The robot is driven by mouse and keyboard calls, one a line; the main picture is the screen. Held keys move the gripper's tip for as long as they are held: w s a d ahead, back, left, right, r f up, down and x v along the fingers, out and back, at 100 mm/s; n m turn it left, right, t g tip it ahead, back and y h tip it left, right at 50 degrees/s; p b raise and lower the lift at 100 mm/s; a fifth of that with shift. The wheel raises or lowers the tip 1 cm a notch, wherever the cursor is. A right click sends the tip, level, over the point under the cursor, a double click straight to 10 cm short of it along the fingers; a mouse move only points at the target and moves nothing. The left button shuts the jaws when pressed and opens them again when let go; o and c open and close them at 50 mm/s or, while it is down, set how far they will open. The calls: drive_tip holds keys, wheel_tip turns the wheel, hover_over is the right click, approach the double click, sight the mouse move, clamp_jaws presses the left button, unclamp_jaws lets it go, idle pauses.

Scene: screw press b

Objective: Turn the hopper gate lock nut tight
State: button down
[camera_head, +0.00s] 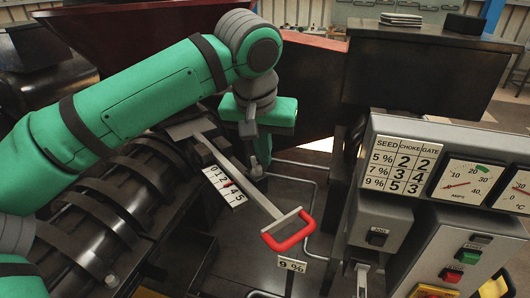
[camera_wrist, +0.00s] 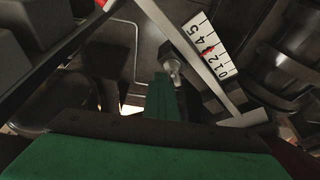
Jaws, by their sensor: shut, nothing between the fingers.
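The hopper gate is a flat metal bar (camera_head: 238,172) with a red handle (camera_head: 289,232) at its near end. A white scale (camera_head: 224,187) lies beside the bar, and it also shows in the wrist view (camera_wrist: 210,46) with a red pointer between 2 and 4. A small grey metal piece, apparently the lock nut (camera_wrist: 172,69), sits beside the bar, just beyond my fingertips in the wrist view. My gripper (camera_wrist: 161,82) is shut and empty, pointing at it. In the head view my gripper (camera_head: 262,145) hangs over the bar's far part. Contact with the nut cannot be told.
A black ribbed barrel (camera_head: 130,195) lies left of the bar. A grey panel (camera_head: 415,205) with a settings chart, gauges and buttons stands at the right. A "9 %" tag (camera_head: 292,264) stands before the handle. A dark red hopper (camera_head: 140,28) is behind my arm.

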drive_tip(key=shift+s+a+f, duration=0.2)
drive_tip(key=shift+a, duration=0.15)
drive_tip(key=shift+w+a, duration=0.3)
drive_tip(key=shift+a, duration=0.3)
drive_tip(key=w+d, duration=0.1)
drive_tip(key=d, duration=0.4)
wheel_tip(320, 180, up, 10)
drive_tip(key=s+a, duration=0.1)
drive_tip(key=a, duration=0.1)
drive_tip(key=shift+a, duration=0.25)
drive_tip(key=shift+f, duration=0.1)
